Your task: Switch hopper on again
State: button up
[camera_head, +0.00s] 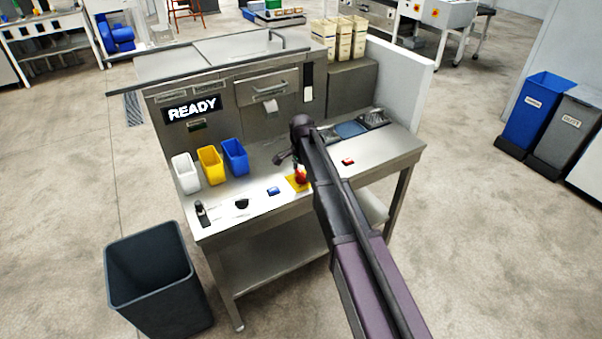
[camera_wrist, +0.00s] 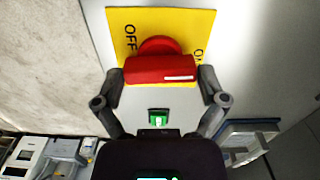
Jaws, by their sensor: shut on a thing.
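A red switch handle (camera_wrist: 160,70) sits on a yellow plate (camera_wrist: 188,20) marked OFF at the left and ON at the right, partly hidden. The handle lies across the wrist picture, with a white mark near its right end. My gripper (camera_wrist: 162,76) has one finger at each end of the handle and is shut on it. In the head view the red handle (camera_head: 301,174) and yellow plate (camera_head: 292,184) are on the bench front, partly behind my arm. The dark sign (camera_head: 192,108) on the machine reads READY.
The steel bench (camera_head: 330,187) also carries a blue button (camera_head: 273,191), a black knob (camera_head: 241,204) and a small red item (camera_head: 348,161). White, yellow (camera_head: 211,165) and blue bins stand at its left. A dark waste bin (camera_head: 155,270) stands on the floor in front left.

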jog(key=shift+s+m, duration=0.1)
jog(key=shift+m, duration=0.4)
jog(key=o, duration=0.8)
jog(key=shift+r, duration=0.1)
